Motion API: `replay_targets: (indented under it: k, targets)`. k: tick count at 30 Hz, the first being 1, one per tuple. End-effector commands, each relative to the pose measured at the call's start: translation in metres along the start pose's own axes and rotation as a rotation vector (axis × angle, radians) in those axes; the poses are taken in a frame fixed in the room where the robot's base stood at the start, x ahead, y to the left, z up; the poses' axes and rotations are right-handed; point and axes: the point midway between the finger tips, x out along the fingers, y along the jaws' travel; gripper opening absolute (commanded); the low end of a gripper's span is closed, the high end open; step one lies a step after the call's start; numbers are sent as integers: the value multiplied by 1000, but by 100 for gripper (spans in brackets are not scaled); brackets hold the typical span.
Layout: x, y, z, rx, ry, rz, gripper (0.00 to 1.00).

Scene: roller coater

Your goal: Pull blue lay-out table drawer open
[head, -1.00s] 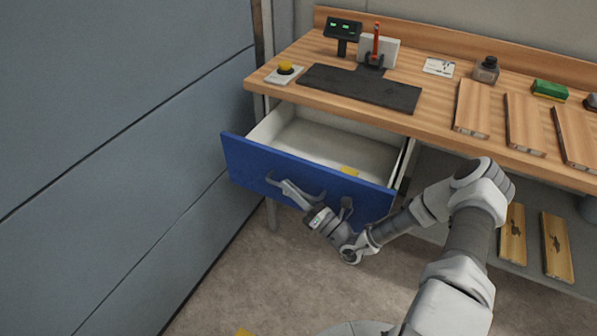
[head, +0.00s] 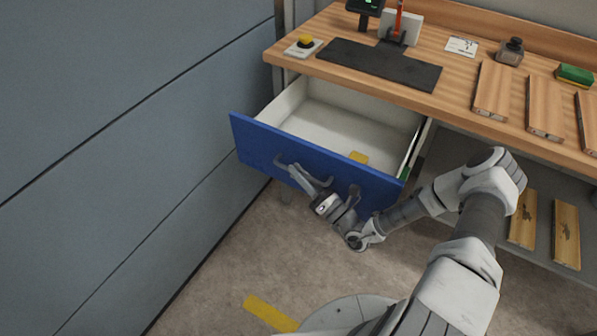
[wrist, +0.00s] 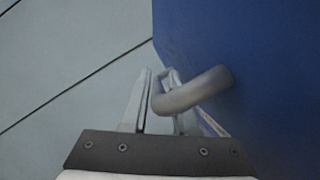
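The blue drawer (head: 262,147) of the lay-out table (head: 450,97) is pulled well out, and its pale interior (head: 335,120) shows. A small yellow item (head: 358,157) lies inside near the front. My gripper (head: 304,180) is at the grey bar handle (head: 281,163) on the drawer front. In the wrist view, the curved handle (wrist: 195,91) comes out from the blue front (wrist: 260,80) and passes between the two fingers of my gripper (wrist: 158,98), which look closed on it. The exact finger contact is partly hidden by the handle.
A grey-blue wall (head: 120,120) stands close on the left of the drawer. The floor (head: 225,265) before the drawer is clear, with a yellow stripe (head: 268,313).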

Motion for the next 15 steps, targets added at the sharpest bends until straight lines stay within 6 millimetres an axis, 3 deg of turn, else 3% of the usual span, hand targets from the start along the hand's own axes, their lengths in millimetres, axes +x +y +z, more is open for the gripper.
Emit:
replay_targets:
  k: [8, 15]
  targets:
    - [-6, 0, 1, 0, -1, 1, 27]
    - [-52, 0, 1, 0, -2, -3, 27]
